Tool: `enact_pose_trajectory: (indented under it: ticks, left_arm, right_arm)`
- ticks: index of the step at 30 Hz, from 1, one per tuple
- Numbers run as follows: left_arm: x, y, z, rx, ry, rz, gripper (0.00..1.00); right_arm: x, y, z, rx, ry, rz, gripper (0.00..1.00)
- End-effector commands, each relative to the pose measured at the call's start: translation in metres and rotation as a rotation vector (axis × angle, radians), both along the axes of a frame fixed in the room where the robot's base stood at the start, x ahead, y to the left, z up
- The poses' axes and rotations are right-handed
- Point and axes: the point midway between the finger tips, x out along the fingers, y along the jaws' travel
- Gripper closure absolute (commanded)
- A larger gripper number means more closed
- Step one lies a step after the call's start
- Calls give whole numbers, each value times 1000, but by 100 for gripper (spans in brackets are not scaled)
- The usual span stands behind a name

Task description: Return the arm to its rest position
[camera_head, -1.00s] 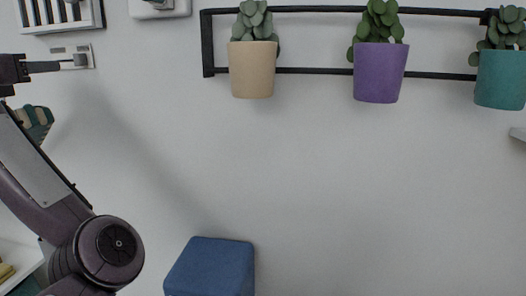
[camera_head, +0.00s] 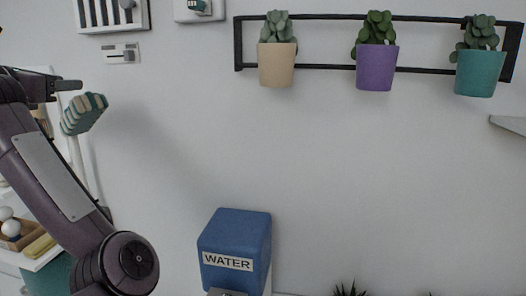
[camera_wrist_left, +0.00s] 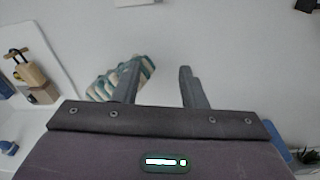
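My left arm comes in from the left in the head view, with its gripper (camera_head: 68,88) at the upper left, in front of the white wall. In the left wrist view the two fingers of the left gripper (camera_wrist_left: 157,72) stand apart with nothing held between them. A small wall switch plate (camera_head: 122,54) is up and to the right of the gripper in the head view, apart from it. My right gripper is not in view.
A striped object (camera_head: 84,114) shows beside the gripper, also behind a finger in the wrist view (camera_wrist_left: 104,88). A blue WATER box (camera_head: 236,232) stands below. Potted plants, beige (camera_head: 277,66), purple (camera_head: 376,68) and teal (camera_head: 480,74), hang on a rack. The central wall is bare.

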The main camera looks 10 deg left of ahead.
Motion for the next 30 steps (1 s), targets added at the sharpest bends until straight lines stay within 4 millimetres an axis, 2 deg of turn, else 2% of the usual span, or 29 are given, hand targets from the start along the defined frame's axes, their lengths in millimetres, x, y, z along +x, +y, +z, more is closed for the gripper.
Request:
enact_pose_trajectory:
  ticks: [8, 11, 14, 20, 24, 26, 30]
  left_arm:
    - [11, -7, -65, 296, 129, 15, 62]
    - [14, -13, -98, 452, 197, 2, 62]
    - [16, -24, -142, 662, 286, -37, 62]
    - [5, -60, -248, 1175, 472, -234, 62]
    - [-17, -94, -323, 1514, 557, -459, 62]
    - [-30, -110, -354, 1649, 577, -576, 62]
    - [-71, -150, -423, 1933, 567, -888, 62]
  right_arm:
    - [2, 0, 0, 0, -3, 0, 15]
    - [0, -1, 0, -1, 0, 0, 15]
    - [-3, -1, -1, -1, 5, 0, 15]
    - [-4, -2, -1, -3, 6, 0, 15]
    - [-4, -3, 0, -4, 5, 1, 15]
    - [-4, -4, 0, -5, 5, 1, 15]
    - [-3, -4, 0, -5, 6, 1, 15]
